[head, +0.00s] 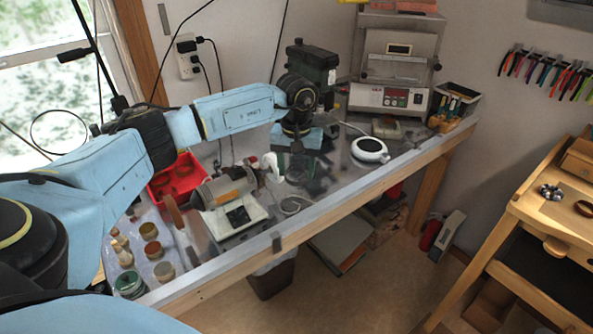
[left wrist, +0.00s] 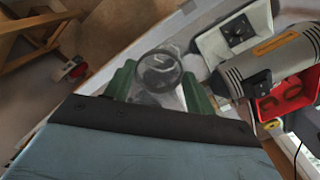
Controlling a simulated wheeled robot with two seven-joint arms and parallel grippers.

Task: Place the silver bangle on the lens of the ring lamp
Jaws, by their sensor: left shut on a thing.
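My left gripper (head: 298,172) points down over the bench, right of the grinder. In the left wrist view its green fingers (left wrist: 160,88) stand apart with a pale, shiny ring between them, which looks like the silver bangle (left wrist: 140,70). The fingers are shut on it; its contact points are hard to make out. In the head view the bangle is too small and dim to outline. The ring lamp (head: 370,149) is a white round unit with a dark lens, lying on the bench to the right of my gripper and apart from it. My right gripper is not in view.
A motor grinder (head: 228,186) on a white base stands left of my gripper, with a red tray (head: 176,177) behind it. A thin loop (head: 290,205) lies near the front edge. A machine with a display (head: 388,97) stands behind the lamp. Tool holder (head: 453,106) at right.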

